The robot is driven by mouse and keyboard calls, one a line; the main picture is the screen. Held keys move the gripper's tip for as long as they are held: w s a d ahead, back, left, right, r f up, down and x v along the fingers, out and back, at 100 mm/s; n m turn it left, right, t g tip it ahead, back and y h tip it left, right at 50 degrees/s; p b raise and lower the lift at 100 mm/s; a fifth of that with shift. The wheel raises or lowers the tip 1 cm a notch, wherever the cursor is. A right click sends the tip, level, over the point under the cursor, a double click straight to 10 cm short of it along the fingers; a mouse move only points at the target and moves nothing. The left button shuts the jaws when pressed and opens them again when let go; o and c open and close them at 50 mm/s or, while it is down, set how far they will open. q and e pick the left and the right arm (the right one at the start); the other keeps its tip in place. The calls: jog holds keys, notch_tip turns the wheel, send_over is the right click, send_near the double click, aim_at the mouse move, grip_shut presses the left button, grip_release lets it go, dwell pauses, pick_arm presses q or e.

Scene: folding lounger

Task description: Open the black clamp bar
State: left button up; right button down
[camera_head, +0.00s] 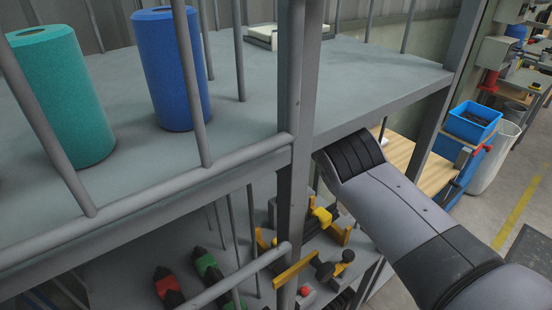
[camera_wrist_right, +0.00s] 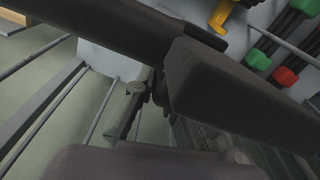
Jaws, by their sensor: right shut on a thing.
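My right arm enters the camera_head view from the right and reaches behind the shelf post, which hides its gripper. In the camera_wrist_right view my right gripper (camera_wrist_right: 178,128) shows as two large dark fingers, closed on a piece mostly hidden between them. A long black bar (camera_wrist_right: 85,22), apparently the black clamp bar, crosses the top left and runs behind the upper finger. A small grey metal fitting (camera_wrist_right: 130,105) shows beside the fingers. The black clamp bar cannot be picked out clearly in the camera_head view. My left gripper is not in view.
The grey shelf post (camera_head: 295,120) and thin rods stand close to my right arm. Teal (camera_head: 60,95) and blue (camera_head: 172,70) rollers stand on the upper shelf. Yellow clamps (camera_head: 320,218) and red and green-ended tools lie below. A blue bin (camera_head: 470,122) stands right.

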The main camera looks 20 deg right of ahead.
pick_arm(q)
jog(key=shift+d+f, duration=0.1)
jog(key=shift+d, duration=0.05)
pick_arm(e)
jog(key=shift+s+f, duration=0.15)
jog(key=shift+f, duration=0.15)
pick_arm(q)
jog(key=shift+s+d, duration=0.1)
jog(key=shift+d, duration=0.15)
